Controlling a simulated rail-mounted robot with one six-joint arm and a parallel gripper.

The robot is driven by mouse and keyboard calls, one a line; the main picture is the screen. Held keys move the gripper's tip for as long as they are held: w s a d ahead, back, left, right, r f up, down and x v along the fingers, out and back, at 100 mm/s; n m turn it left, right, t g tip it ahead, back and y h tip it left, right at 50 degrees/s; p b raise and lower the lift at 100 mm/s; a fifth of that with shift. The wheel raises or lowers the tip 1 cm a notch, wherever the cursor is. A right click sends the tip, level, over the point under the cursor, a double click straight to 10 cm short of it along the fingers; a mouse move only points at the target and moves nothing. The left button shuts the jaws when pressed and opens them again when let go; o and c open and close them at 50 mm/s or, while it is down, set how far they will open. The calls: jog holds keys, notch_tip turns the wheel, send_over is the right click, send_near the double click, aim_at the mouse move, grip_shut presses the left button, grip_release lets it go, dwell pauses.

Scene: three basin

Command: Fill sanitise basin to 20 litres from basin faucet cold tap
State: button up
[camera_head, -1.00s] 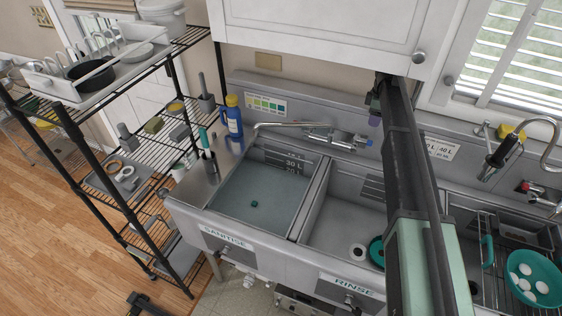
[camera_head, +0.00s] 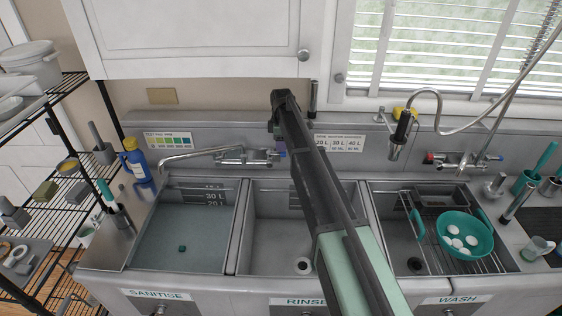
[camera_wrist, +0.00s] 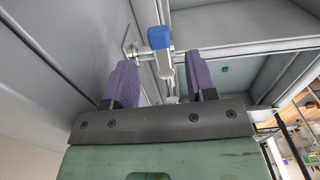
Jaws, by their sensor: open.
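The sanitise basin (camera_head: 135,262) is the left basin and holds water, with a small dark green object (camera_head: 182,249) in it. The waterline lies close to the 20 L mark (camera_head: 215,203); I cannot read it exactly. The basin faucet (camera_head: 232,157) stands on the back wall, its spout (camera_head: 180,157) reaching left over this basin. No stream can be made out. The blue cold tap handle (camera_head: 281,153) is at its right end and shows in the wrist view (camera_wrist: 159,38). My gripper (camera_wrist: 161,80) is open, its purple fingers apart, the handle ahead between them, apparently untouched.
The rinse basin (camera_head: 240,225) is in the middle, partly behind my arm. The wash basin at right has a rack, a teal colander (camera_head: 465,236) with white round things, and a hose faucet (camera_head: 440,110). A blue bottle (camera_head: 137,162) and wire shelving stand left. A cabinet (camera_head: 190,40) overhangs.

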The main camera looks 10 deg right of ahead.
aim_at(276, 154)
notch_tip(276, 154, down, 4)
jog(key=b, duration=0.2)
jog(key=shift+f+b, duration=0.25)
jog(key=shift+b, duration=0.1)
jog(key=shift+r, duration=0.1)
jog(key=shift+r, duration=0.1)
jog(key=shift+c, duration=0.5)
